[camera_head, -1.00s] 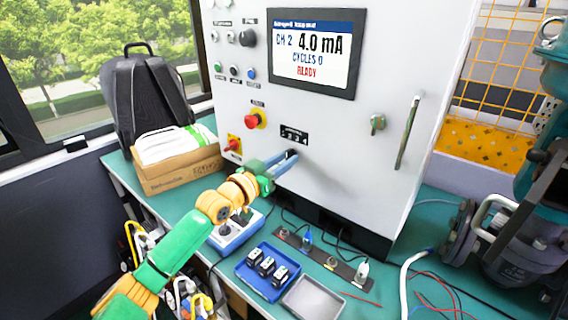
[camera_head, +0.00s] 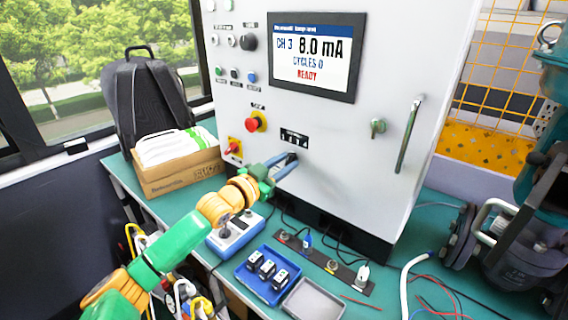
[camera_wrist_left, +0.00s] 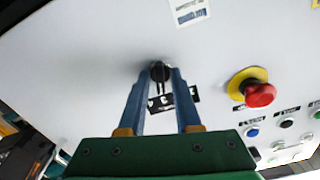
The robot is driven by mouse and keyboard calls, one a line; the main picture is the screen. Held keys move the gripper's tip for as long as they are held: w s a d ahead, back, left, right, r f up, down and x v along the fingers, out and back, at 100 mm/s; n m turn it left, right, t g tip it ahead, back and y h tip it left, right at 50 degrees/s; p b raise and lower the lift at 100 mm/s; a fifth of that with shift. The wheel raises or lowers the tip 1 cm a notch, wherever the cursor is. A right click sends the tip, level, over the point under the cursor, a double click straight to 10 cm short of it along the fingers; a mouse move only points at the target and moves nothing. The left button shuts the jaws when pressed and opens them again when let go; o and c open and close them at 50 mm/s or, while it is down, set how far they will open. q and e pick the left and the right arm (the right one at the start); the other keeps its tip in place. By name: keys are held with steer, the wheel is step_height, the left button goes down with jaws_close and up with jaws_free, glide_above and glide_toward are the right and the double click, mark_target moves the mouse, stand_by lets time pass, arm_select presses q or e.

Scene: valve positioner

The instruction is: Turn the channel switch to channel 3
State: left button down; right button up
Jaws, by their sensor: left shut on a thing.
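The channel switch (camera_wrist_left: 160,71) is a small black knob on the white cabinet front. In the wrist view it sits between the tips of my left gripper (camera_wrist_left: 160,80), whose blue fingers are shut on it. In the head view my left gripper (camera_head: 286,166) reaches the panel just under the black channel label (camera_head: 294,139), and its fingers mostly hide the knob. The label's numbers are too small to read. The display (camera_head: 310,58) on the cabinet reads CH 3, 8.0 mA, CYCLES 0, READY. My right gripper is not in view.
A red emergency button (camera_head: 256,122) and a red-yellow switch (camera_head: 234,147) are left of the knob. A door handle (camera_head: 409,133) is on the right. Below, a blue tray (camera_head: 250,284) with black parts, a grey tray (camera_head: 312,300) and a joystick box (camera_head: 235,233) lie on the green bench.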

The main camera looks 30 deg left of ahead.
arm_select(q)
steer(key=shift+r, duration=0.1)
steer(key=c, duration=1)
jaws_free()
steer(key=shift+o, duration=0.5)
steer(key=shift+w, duration=0.1)
steer(key=shift+s+f, duration=0.2)
steer(key=shift+s, duration=0.15)
steer(key=s+b, duration=0.1)
steer(key=s, duration=0.5)
steer(key=shift+s+a, duration=0.25)
steer(key=shift+a, duration=0.05)
